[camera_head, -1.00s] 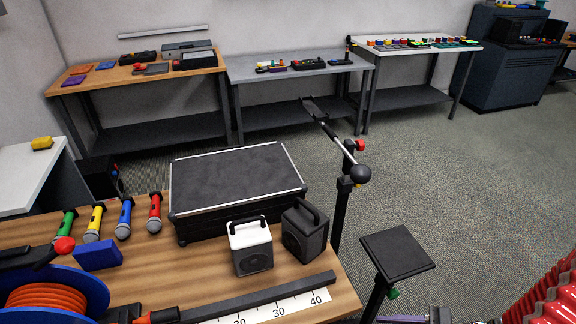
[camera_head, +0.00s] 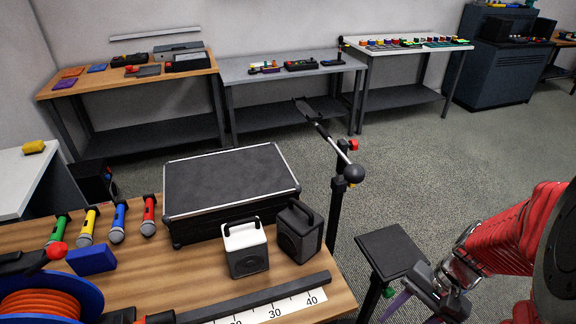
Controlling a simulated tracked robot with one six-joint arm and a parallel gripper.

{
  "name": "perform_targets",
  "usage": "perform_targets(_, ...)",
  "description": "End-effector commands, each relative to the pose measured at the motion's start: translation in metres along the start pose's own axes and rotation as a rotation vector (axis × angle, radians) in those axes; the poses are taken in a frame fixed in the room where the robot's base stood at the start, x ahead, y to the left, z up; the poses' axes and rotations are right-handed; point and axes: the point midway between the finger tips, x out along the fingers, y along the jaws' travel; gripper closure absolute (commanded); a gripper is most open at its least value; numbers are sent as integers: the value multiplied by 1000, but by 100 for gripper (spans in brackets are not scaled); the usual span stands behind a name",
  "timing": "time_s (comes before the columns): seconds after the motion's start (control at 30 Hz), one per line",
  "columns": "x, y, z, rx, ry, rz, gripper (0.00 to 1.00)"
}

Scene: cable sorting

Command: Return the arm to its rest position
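My gripper (camera_head: 437,296) shows at the lower right, at the end of my red-sleeved arm. It is over the floor to the right of the wooden table, just below and right of a small black square plate on a stand (camera_head: 392,251). Its fingers are small and partly cut off by the bottom edge, so how far apart they are cannot be made out. A purple strip (camera_head: 398,303) shows beside the gripper; I cannot tell whether it is part of the gripper or held.
The wooden table (camera_head: 323,279) holds a black case (camera_head: 232,185), white speaker (camera_head: 245,249), dark speaker (camera_head: 298,231), several microphones, a blue block and an orange cable reel (camera_head: 40,302). A boom stand (camera_head: 337,205) rises at its right edge. Carpet floor is open at right.

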Motion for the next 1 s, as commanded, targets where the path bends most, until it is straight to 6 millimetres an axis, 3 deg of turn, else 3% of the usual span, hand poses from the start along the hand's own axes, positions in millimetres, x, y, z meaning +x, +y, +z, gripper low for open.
perform_targets(0.57,-76,-41,21,-415,367,181,56)
perform_targets(1.0,-127,-86,69,-697,611,191,56)
